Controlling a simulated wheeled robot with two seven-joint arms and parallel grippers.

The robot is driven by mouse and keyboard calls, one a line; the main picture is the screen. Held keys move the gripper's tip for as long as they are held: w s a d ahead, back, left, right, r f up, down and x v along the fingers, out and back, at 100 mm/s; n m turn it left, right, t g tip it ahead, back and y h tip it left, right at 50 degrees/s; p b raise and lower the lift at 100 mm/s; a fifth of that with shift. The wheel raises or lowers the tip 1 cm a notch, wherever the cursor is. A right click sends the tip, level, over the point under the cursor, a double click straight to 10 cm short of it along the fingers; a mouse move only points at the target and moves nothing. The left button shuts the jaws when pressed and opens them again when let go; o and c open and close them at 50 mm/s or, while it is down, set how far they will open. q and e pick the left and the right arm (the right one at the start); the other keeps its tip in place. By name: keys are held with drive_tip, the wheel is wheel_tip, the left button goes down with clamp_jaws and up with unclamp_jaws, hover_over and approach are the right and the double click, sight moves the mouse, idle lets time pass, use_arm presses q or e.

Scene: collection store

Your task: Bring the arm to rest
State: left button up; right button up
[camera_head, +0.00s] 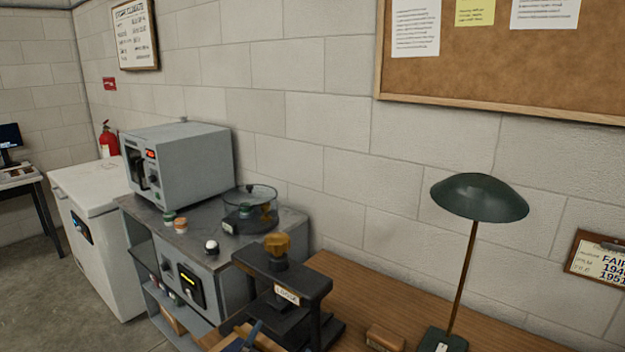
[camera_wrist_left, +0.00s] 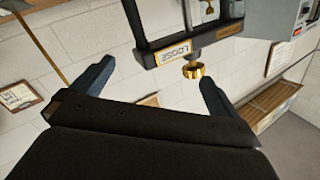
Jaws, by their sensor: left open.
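My left gripper (camera_wrist_left: 156,76) shows in the left wrist view, with its two dark fingers spread wide apart. Nothing is between them. Beyond the fingers, the black press (camera_wrist_left: 228,28) appears upside down, with a label reading LOOSE and a brass knob (camera_wrist_left: 193,70). In the head view the same black press (camera_head: 284,282) stands on the near left of the wooden bench, with its brass knob on top. A small blue piece shows at the bottom edge beside it; I cannot tell what it is. My right gripper is in neither view.
A green desk lamp (camera_head: 480,198) stands on the wooden bench (camera_head: 350,283), with a small wooden block (camera_head: 385,338) beside it. Left of the press, a grey cabinet (camera_head: 185,238) carries an oven-like unit (camera_head: 178,163) and a round glass-covered device (camera_head: 250,208). A white chest (camera_head: 98,225) stands farther left.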

use_arm(q)
drive_tip(key=s+a+f+n+g+y, duration=0.35)
drive_tip(key=s+a+f, duration=0.2)
drive_tip(key=f, duration=0.45)
drive_tip(key=s+a+f+n+g, duration=0.1)
drive_tip(key=s+a+f+g, duration=0.25)
drive_tip(key=s, duration=0.35)
drive_tip(key=s+a+f+n+g, duration=0.1)
drive_tip(key=s+a+f+g, duration=0.2)
drive_tip(key=s+f, duration=0.3)
drive_tip(key=s+a+f+n+g, duration=0.1)
drive_tip(key=s+a+f+g, duration=0.25)
drive_tip(key=s, duration=0.45)
drive_tip(key=d+f+g, duration=0.1)
drive_tip(key=d+f, duration=0.2)
drive_tip(key=f, duration=0.5)
drive_tip(key=s+d+f+g, duration=0.1)
drive_tip(key=d+f, duration=0.2)
drive_tip(key=f, duration=0.6)
drive_tip(key=shift+s+d+f+h, duration=0.25)
drive_tip(key=shift+f+h, duration=0.05)
drive_tip(key=shift+h, duration=0.15)
drive_tip(key=shift+m, duration=0.25)
